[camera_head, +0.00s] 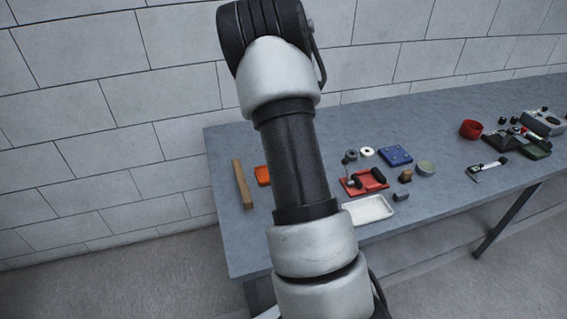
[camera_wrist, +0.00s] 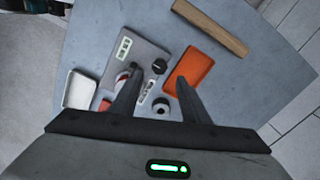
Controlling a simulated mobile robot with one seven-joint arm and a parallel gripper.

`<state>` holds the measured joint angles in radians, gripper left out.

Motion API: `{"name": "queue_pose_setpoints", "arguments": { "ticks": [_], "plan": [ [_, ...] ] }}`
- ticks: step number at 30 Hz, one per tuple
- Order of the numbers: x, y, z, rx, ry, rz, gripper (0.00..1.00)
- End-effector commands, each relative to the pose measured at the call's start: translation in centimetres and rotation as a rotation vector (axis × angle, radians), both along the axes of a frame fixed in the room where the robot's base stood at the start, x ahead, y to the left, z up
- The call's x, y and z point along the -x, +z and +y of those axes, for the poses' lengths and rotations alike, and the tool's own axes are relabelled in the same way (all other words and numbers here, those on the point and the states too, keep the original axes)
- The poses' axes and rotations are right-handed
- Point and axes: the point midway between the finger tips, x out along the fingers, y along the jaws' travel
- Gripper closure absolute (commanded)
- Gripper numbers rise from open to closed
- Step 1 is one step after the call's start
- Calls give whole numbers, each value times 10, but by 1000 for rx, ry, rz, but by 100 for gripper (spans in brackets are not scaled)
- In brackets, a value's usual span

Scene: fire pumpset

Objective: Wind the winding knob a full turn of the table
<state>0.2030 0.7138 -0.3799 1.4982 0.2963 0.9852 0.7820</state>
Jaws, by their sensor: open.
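A small black knob (camera_wrist: 159,66) shows in the wrist view at the right edge of a flat grey plate (camera_wrist: 140,50) with a pale label; it may be the winding knob, but I cannot tell for sure. My gripper (camera_wrist: 158,79) is open and empty, its two dark fingers pointing toward the bench on either side of the knob in the picture. I cannot tell the height between fingertips and knob. In the head view my arm hides the gripper, the knob and the grey plate.
An orange tray (camera_wrist: 188,68) lies close to the right finger, with a wooden bar (camera_wrist: 210,26) beyond it. A white tray (camera_wrist: 80,90) and a white ring-shaped part (camera_wrist: 161,105) are near.

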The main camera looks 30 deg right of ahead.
Motion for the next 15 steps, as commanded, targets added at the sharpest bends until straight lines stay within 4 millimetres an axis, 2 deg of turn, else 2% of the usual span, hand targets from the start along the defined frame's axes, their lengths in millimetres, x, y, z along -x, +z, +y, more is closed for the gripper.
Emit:
{"name": "queue_pose_setpoints", "arguments": {
  "ticks": [1,6,12,15],
  "plan": [
    [-1,16,0,2,0,-5,58],
    [0,56,-1,2,0,-3,58],
    [0,90,-1,2,0,-2,58],
    [0,99,0,1,-1,-1,58]
  ]
}}
